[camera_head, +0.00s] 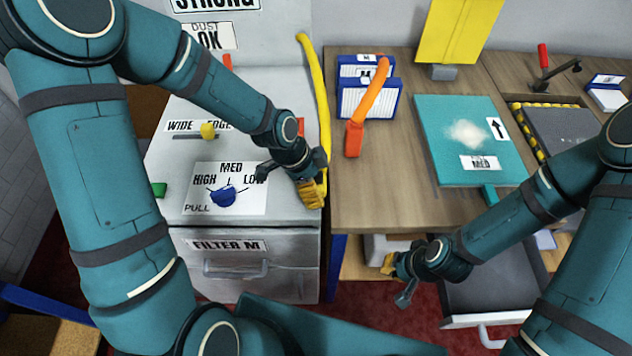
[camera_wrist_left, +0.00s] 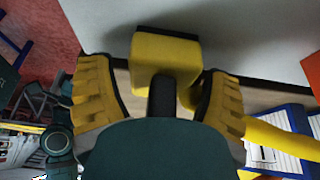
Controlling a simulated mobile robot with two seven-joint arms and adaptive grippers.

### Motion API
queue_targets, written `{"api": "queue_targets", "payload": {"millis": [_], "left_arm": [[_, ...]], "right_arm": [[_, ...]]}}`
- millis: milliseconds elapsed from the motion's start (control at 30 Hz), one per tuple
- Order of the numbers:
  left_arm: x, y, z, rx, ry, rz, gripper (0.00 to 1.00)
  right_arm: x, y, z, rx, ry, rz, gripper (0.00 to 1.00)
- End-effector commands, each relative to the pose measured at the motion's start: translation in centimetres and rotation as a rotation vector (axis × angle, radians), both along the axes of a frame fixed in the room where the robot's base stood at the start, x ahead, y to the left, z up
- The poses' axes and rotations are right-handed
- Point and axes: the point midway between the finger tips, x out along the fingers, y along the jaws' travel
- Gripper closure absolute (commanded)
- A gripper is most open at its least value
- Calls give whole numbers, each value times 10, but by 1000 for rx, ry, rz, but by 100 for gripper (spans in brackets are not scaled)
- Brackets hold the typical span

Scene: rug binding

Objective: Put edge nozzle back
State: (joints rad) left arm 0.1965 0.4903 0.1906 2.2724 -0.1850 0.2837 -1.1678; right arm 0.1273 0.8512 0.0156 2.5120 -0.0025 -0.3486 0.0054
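A yellow hose (camera_head: 316,85) runs down the right side of the grey cabinet to my left gripper (camera_head: 310,190). In the left wrist view a blocky yellow nozzle (camera_wrist_left: 165,55) with a dark stem (camera_wrist_left: 161,96) lies between the finger pads of my left gripper (camera_wrist_left: 160,100). The pads are wide apart, with gaps on both sides of the stem. No label marks it as the edge nozzle. An orange hose piece with a block end (camera_head: 354,138) leans by the filter boxes. My right gripper (camera_head: 398,278) is in front of the bench; its fingertips are too small to judge.
The grey cabinet (camera_head: 285,235) has a WIDE/EDGE slider (camera_head: 207,131) and a blue dial (camera_head: 222,197). The wooden bench (camera_head: 385,205) holds filter boxes (camera_head: 367,98) and a teal mat (camera_head: 455,125). An open drawer (camera_head: 490,295) juts out below at right.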

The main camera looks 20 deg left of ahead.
Motion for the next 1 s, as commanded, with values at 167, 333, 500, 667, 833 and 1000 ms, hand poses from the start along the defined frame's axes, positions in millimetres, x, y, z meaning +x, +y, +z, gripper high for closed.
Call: {"api": "queue_targets", "payload": {"millis": [167, 333, 500, 667, 833, 1000], "left_arm": [[0, 0, 1, 0, 0, 0, 17], [0, 0, 2, 0, 0, 0, 17], [-1, 6, 18, -1, -2, 4, 17], [-4, 18, 49, 0, -3, 6, 17], [-8, 31, 81, 1, -3, 5, 17], [-11, 40, 103, 1, -2, 4, 17]], "right_arm": [[0, 0, 0, 0, 0, 0, 100], [0, 0, 2, 0, 0, 0, 100], [0, 0, 8, 0, 0, -1, 100], [2, 0, 17, -1, -3, -5, 100], [5, -1, 26, -2, -10, -9, 100], [7, -1, 31, -3, -15, -13, 100]]}}
